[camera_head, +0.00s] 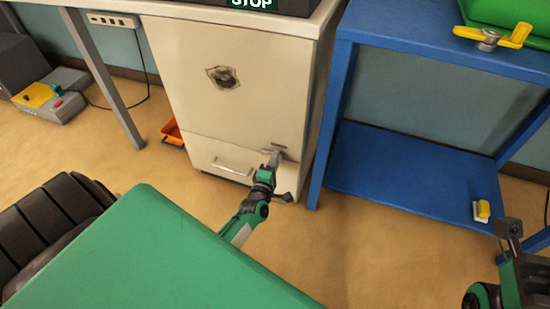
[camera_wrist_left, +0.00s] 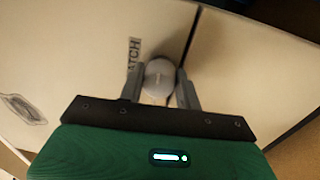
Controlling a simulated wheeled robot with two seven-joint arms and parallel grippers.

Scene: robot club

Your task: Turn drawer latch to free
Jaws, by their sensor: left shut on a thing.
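A cream cabinet (camera_head: 240,85) has a low drawer (camera_head: 210,155) with a pale bar handle (camera_head: 233,168). The grey drawer latch (camera_wrist_left: 158,80) is a rounded knob beside the seam between two cream panels. A label (camera_wrist_left: 133,62) next to it reads "ATCH" with its start hidden. My left gripper (camera_head: 274,157) reaches the drawer's upper right corner. In the left wrist view its fingers (camera_wrist_left: 160,88) are on both sides of the latch, shut on it. The latch is mostly hidden in the head view. My right gripper (camera_head: 509,230) is at the lower right, apart from the cabinet; its jaws are unclear.
A blue shelf unit (camera_head: 400,165) stands close right of the cabinet, with a yellow-and-white object (camera_head: 481,211) on its lower board. An orange bin (camera_head: 172,133) is left of the cabinet. A grey control box (camera_head: 52,97) lies at far left. Floor before the cabinet is clear.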

